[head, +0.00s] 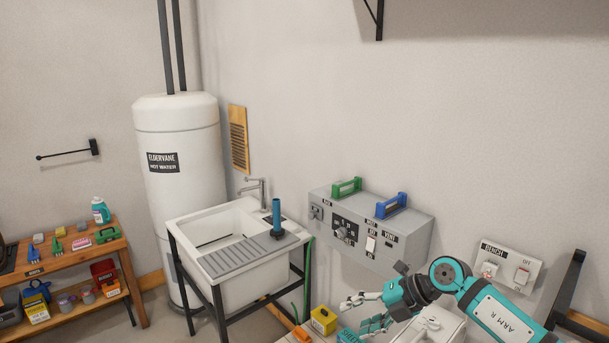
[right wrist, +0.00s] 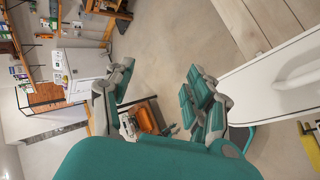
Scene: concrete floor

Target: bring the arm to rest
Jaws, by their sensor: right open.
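My right arm (head: 503,318), teal and white with the label ARM R, comes in from the lower right of the head view. My right gripper (head: 356,315) is at its end, in front of and below the grey control panel. In the right wrist view the two fingers of the right gripper (right wrist: 158,98) stand wide apart with nothing between them. My left gripper is in neither view.
A grey panel (head: 325,232) with green and blue handles is on the wall. A yellow box (head: 323,320) is just left of the gripper. A white sink (head: 245,287), a water heater (head: 185,190) and a wooden shelf (head: 75,262) stand further left. A switch plate (head: 508,265) is right.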

